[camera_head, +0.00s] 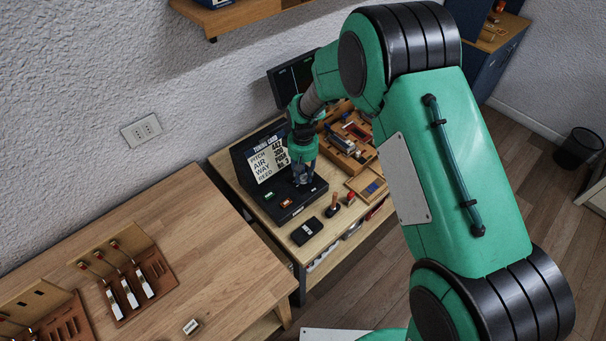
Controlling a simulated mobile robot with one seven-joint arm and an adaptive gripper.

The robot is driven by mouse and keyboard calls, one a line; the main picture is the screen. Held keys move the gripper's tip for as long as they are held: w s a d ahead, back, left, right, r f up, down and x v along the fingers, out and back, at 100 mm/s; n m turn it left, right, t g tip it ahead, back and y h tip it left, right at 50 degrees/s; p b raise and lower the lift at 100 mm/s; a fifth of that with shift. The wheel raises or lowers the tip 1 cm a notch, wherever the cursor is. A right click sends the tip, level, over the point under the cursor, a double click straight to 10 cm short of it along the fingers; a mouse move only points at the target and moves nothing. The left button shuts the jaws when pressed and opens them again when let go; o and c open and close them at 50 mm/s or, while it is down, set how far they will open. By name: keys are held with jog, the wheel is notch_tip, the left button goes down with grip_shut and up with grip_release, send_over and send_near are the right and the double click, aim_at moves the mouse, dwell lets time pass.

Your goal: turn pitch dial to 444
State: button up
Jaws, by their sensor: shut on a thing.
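The black tuning console (300,208) stands on the wooden bench, with a sloped front and an upright back. Its white display board (267,163) carries lines with PITCH, AIR, WAY and REED; the pitch value looks like 442, but the text is small. My gripper (303,181) points down onto the console's front panel, right of the board. It is shut on the pitch dial, which is mostly hidden by the fingers. A red button (286,203) and a small green-lit part (266,196) show on the panel to the left of the gripper.
A small black box (306,231) and wooden-handled tools (334,202) lie in front of the console. A wooden tool tray (352,140) is to its right. A dark screen (291,80) stands behind. The left table (215,235) has a wide clear surface.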

aim_at(303, 175)
jog(key=shift+w+a+n, duration=0.1)
jog(key=shift+n, duration=0.4)
jog(key=o, duration=1.1)
jog(key=shift+r, duration=6)
